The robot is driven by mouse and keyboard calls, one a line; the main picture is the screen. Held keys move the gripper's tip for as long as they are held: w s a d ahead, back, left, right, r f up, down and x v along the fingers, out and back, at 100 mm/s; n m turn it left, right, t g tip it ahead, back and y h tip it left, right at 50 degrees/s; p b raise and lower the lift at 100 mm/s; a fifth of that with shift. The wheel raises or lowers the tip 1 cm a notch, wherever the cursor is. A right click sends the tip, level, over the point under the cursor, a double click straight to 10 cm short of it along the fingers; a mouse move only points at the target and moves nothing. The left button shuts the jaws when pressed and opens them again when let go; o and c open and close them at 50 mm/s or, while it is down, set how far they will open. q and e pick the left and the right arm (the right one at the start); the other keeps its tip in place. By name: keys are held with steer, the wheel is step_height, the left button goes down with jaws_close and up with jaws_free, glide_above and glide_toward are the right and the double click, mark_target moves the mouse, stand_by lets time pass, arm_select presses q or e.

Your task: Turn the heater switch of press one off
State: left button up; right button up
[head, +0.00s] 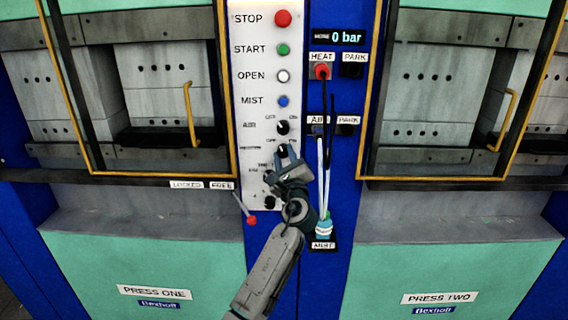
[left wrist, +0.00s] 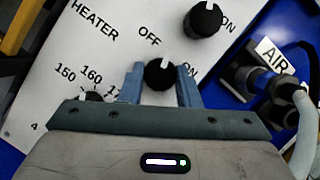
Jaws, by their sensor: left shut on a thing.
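The heater switch (left wrist: 160,76) is a round black knob with a white pointer mark, on the white control panel (left wrist: 100,50) of press one. In the left wrist view it sits between the two blue-grey fingers of my left gripper (left wrist: 161,84), which is shut on it. The pointer mark stands between the OFF label (left wrist: 149,35) and the ON label (left wrist: 191,69). In the head view my left gripper (head: 285,155) reaches up to the panel and covers most of the switch. My right gripper is not in view.
The air knob (left wrist: 204,20) is just above the heater switch. A temperature dial (left wrist: 92,96) lies close by. The air hose coupling (left wrist: 258,80) and hanging hoses (head: 325,165) are to the right. A red-tipped lever (head: 252,219) is at lower left.

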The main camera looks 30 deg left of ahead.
arm_select(q)
steer(key=shift+n+g+y+b, duration=0.3)
steer(key=shift+n+g+b, duration=0.15)
steer(key=shift+n, duration=0.95)
steer(key=o, duration=1)
steer(key=shift+d, duration=0.1)
steer(key=b+v, duration=0.3)
steer(key=v, duration=0.7)
steer(key=shift+s+d, duration=0.25)
steer(key=shift+d, duration=0.05)
